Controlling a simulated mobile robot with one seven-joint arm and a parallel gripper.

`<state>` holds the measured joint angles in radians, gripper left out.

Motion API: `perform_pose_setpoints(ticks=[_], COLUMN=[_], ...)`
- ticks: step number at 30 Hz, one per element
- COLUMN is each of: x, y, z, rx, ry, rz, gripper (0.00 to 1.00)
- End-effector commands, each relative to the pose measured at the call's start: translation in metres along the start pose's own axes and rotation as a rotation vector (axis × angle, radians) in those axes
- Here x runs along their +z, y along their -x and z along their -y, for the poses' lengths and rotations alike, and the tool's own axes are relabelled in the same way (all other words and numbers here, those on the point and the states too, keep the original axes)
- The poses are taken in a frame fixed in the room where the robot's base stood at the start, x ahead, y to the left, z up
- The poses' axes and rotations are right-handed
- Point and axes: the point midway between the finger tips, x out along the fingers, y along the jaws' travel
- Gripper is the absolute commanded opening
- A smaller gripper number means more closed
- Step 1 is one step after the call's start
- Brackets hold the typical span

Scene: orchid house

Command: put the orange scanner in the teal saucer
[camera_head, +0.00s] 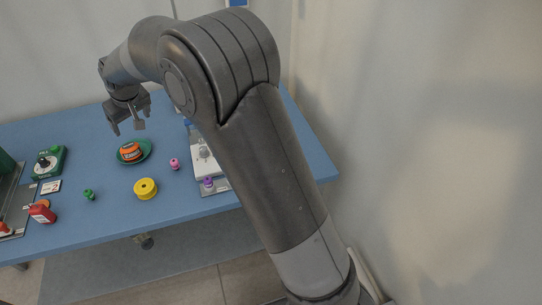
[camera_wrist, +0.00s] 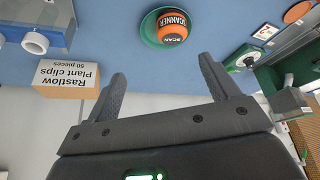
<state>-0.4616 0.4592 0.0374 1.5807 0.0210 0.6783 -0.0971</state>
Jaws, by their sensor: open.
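The orange scanner (camera_head: 131,151), with a dark band and lettering, sits in the round teal saucer (camera_head: 149,150) on the blue table. In the wrist view the scanner (camera_wrist: 172,29) also rests inside the saucer (camera_wrist: 146,28), whose rim shows around it. My gripper (camera_head: 127,124) is open and empty, raised above the table and behind the saucer in the head view. In the wrist view its two fingers (camera_wrist: 163,70) stand wide apart, with nothing between them and the scanner beyond their tips.
A yellow round item (camera_head: 145,189), a pink one (camera_head: 174,164) and a small green one (camera_head: 88,194) stand near the saucer.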

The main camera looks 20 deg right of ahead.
Motion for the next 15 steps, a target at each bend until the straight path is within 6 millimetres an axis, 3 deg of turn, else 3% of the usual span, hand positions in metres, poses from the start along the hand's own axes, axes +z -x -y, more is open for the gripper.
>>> perform_pose_setpoints(ticks=[1, 6, 15], x=[0.007, 0.047, 0.14], y=[0.023, 0.091, 0.189], z=[-0.013, -0.048, -0.089], rx=[0.012, 0.049, 0.114], ry=[-0.02, -0.09, -0.217], rz=[-0.009, -0.017, -0.03], gripper=[0.8, 0.8, 0.8])
